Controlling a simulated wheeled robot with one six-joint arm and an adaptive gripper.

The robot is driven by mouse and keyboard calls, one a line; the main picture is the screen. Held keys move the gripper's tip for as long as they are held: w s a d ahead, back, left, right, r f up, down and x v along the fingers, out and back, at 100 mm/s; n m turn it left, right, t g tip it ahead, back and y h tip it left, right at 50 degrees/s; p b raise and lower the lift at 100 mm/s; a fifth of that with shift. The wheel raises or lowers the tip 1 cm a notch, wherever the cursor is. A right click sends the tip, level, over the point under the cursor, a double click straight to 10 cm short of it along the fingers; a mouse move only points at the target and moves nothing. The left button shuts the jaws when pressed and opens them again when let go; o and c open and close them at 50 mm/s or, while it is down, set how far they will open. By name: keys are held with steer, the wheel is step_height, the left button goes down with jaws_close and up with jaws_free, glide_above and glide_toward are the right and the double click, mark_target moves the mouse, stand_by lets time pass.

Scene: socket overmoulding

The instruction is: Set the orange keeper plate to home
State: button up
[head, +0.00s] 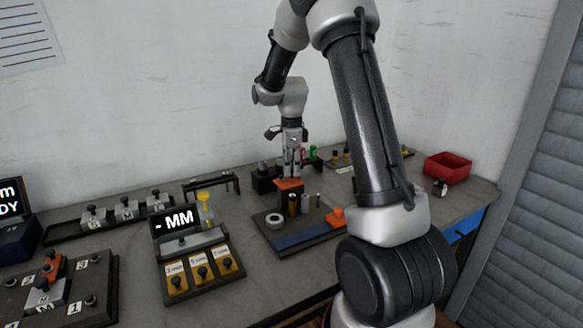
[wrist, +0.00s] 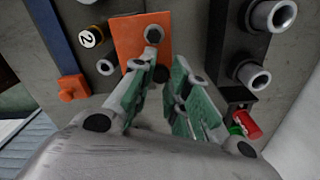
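A flat orange plate (wrist: 128,45), which I take for the keeper plate, carries a grey round-topped knob (wrist: 153,34) in the wrist view. In the head view the orange plate (head: 288,185) is at the back of a dark fixture board (head: 262,238), partly hidden by my gripper. My gripper (head: 291,174) points down right over it. In the wrist view the two green-padded fingers of my gripper (wrist: 169,68) stand a little apart with nothing seen between them. The knob appears just beyond the fingertips; contact cannot be told. No mark for home can be made out.
The board also holds a grey ring (head: 273,220), small upright cylinders (head: 305,203), a blue bar (head: 300,239) and an orange block (head: 338,216). A display reading "- MM" (head: 178,221) stands left. Another orange piece (head: 52,268) sits on the left fixture. A red bin (head: 448,167) is far right.

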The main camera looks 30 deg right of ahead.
mark_target(298, 183)
jaws_close()
steer(key=shift+s, duration=2.2)
steer(key=o, duration=0.8)
jaws_free()
steer(key=shift+s, duration=0.1)
steer(key=shift+r, duration=0.15)
step_height(298, 183, up, 12)
steer(key=shift+f, duration=0.15)
